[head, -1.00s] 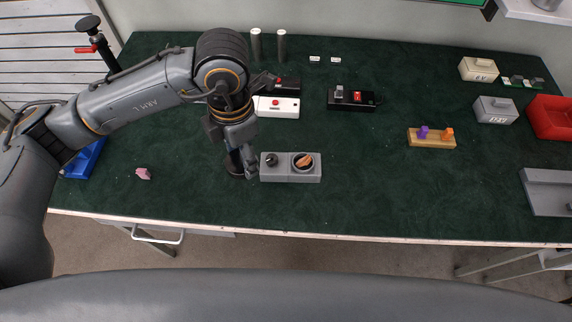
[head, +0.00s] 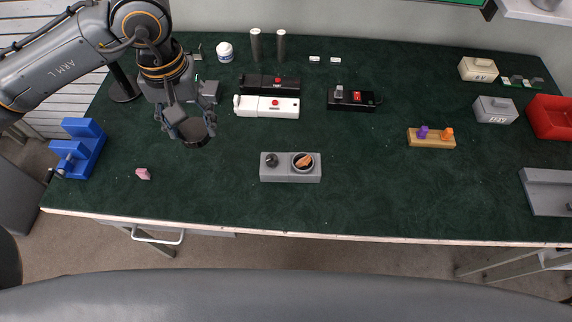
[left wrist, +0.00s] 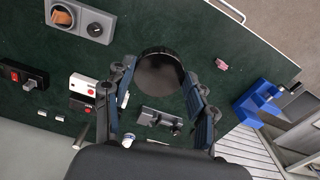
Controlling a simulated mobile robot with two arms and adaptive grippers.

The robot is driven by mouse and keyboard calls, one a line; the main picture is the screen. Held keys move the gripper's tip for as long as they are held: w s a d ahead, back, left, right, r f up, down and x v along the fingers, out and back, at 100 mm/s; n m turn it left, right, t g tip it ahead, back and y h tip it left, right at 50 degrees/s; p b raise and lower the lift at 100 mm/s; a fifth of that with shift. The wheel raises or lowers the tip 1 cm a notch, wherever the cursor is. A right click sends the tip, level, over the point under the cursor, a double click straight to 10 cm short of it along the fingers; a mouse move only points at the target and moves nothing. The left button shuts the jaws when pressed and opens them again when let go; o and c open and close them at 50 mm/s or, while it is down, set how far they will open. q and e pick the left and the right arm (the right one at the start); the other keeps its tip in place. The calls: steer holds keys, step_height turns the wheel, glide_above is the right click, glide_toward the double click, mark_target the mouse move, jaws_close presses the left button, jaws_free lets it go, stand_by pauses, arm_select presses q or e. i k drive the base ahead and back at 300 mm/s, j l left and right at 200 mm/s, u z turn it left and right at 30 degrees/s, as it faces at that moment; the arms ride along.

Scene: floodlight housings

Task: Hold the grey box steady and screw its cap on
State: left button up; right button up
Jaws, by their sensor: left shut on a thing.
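The grey box (head: 290,177) lies on the green table mat, with a dark knob (head: 271,160) on its left part and a round open mouth on its right part. An orange-brown piece (head: 304,161) shows inside the mouth. The box also appears at the top left of the left wrist view (left wrist: 75,8). My left gripper (head: 190,126) is shut on the round black cap (head: 197,137), held above the mat, left of and apart from the box. In the left wrist view the cap (left wrist: 158,76) sits between the two fingertips. My right gripper is not in view.
A blue vise (head: 84,145) and a pink lump (head: 143,174) are at the left. White (head: 265,110) and black devices stand behind the box, with two grey cylinders (head: 256,45) further back. The mat around the box is clear.

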mark_target(286, 170)
steer(key=k+l+u, duration=0.9)
steer(key=k+u, duration=0.25)
